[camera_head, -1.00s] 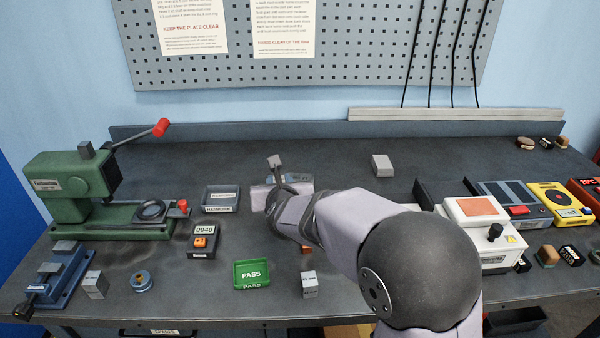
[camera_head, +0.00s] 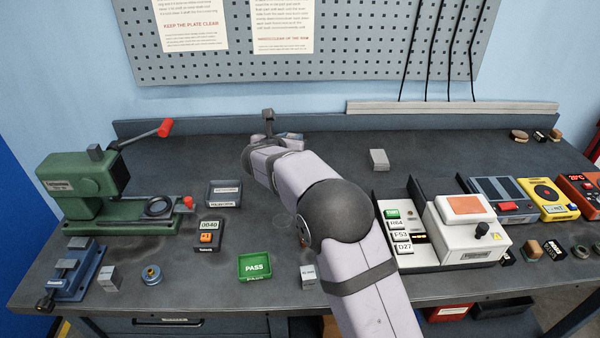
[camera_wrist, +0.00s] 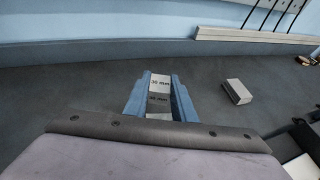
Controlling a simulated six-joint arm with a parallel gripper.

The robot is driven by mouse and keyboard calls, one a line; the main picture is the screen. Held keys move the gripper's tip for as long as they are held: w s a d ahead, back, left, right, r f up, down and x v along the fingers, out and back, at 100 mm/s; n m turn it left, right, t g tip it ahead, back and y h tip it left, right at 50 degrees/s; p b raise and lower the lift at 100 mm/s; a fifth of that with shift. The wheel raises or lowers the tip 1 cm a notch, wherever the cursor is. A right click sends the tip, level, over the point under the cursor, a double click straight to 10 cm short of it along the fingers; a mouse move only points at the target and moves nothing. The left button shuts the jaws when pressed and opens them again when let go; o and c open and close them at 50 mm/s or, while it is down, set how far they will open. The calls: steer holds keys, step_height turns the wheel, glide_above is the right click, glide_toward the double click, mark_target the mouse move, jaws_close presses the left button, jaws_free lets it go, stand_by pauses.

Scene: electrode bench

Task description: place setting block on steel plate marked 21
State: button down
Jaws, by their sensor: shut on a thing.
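My gripper (camera_wrist: 156,103) is shut on a grey setting block (camera_wrist: 158,82). The block sits between the two blue fingers, and its face reads "30 mm" in the wrist view. In the head view my gripper (camera_head: 276,131) is at the back middle of the bench, with the top of the block (camera_head: 268,114) standing up above it. The arm hides the bench just below it. I can read no mark 21 in either view, so I cannot tell which thing is the steel plate.
A loose grey block (camera_head: 379,159) lies right of my gripper. The green press (camera_head: 85,190) stands left, near a grey tray (camera_head: 224,194) and the green PASS tray (camera_head: 255,266). A white instrument (camera_head: 468,232) and marked tiles (camera_head: 400,236) are right. The back middle is mostly clear.

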steer(key=shift+m+h, duration=0.4)
steer(key=shift+s+d+f+p, duration=0.15)
steer(key=shift+d+f, duration=0.25)
steer(key=shift+f, duration=1.1)
steer(key=shift+d+f+p, duration=0.2)
steer(key=shift+d+f, duration=0.15)
steer(key=shift+f, duration=1.2)
steer(key=shift+s+d+f+p, duration=0.15)
steer(key=shift+d+f, duration=0.25)
steer(key=shift+f, duration=1.1)
steer(key=shift+f+b, duration=0.3)
steer(key=shift+b, duration=0.05)
steer(key=c, duration=1.5)
jaws_free()
steer(key=shift+r+p, duration=0.2)
steer(key=shift+p, duration=0.1)
